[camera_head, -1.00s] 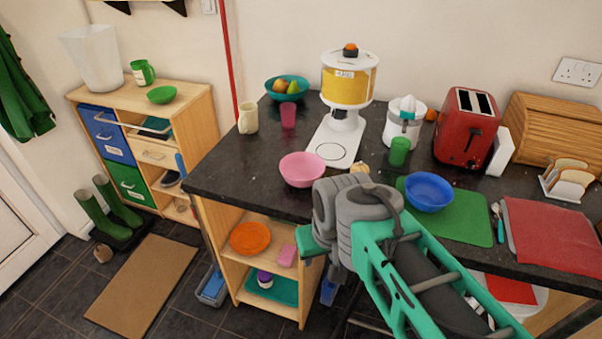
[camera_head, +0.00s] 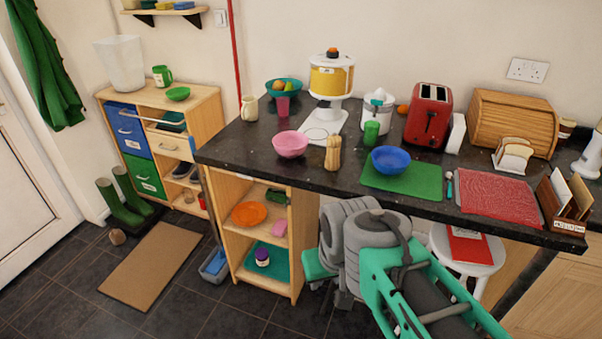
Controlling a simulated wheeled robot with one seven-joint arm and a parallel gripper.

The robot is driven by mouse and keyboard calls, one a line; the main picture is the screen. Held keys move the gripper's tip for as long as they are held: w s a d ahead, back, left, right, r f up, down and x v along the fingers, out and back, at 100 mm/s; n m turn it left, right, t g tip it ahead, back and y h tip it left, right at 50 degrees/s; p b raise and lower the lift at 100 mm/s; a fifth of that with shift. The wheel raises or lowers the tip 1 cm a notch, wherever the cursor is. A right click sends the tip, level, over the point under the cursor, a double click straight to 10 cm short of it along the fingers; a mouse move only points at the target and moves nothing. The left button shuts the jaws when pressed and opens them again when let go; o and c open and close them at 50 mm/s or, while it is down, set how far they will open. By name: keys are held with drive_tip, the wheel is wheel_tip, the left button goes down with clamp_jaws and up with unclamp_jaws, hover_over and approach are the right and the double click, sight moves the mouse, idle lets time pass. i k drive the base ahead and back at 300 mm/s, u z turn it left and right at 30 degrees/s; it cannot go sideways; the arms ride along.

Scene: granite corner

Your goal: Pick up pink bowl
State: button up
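The pink bowl (camera_head: 290,144) stands upright on the dark granite worktop (camera_head: 240,151), near its front edge and left of the middle. It looks empty. My arm is folded low in front of the worktop, to the right of the bowl and below it. My gripper's fingers are not clearly visible; a teal part shows at the left of the grey joints, but I cannot make out fingertips. Nothing of my arm touches the bowl.
A wooden pepper mill-like object (camera_head: 333,152) stands close right of the bowl. The blue bowl (camera_head: 391,160) sits on a green mat (camera_head: 425,183). Open shelves (camera_head: 297,235) are below the worktop.

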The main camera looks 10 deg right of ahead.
sight(288, 144)
drive_tip(key=z, duration=0.75)
drive_tip(key=k, duration=0.15)
drive_tip(key=u, duration=2.15)
drive_tip(key=i, duration=1.4)
drive_tip(key=z, duration=1.05)
drive_tip(key=i, duration=0.35)
drive_tip(key=z, duration=0.35)
